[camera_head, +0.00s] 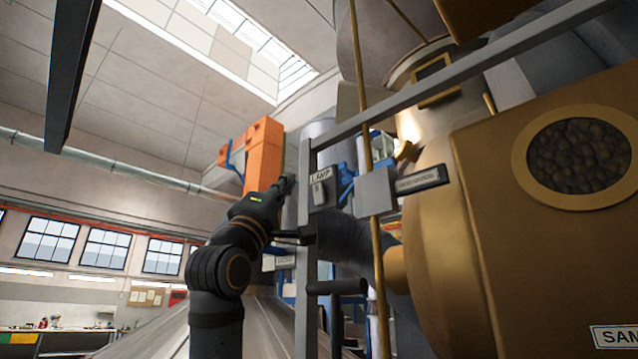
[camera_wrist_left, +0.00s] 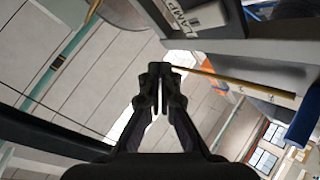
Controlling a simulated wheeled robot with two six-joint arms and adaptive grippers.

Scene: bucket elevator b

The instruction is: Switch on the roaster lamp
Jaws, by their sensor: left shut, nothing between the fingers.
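The lamp switch (camera_head: 320,190) is a small light rocker on a dark plate marked LAMP, fixed to a grey upright post right of centre in the head view. It also shows at the top of the left wrist view (camera_wrist_left: 207,17), beside its LAMP label. My left gripper (camera_head: 285,182) is shut and empty, pointing up just left of the post and the switch. In the left wrist view its closed fingertips (camera_wrist_left: 160,70) are below and left of the switch, apart from it. I cannot tell the switch's position. My right gripper is not in view.
The brass roaster (camera_head: 455,265) with a round window of beans (camera_head: 578,155) fills the right. The grey post (camera_head: 305,270) and a thin brass rod (camera_head: 366,150) stand close to my left gripper. A grey box (camera_head: 376,192) sits right of the switch.

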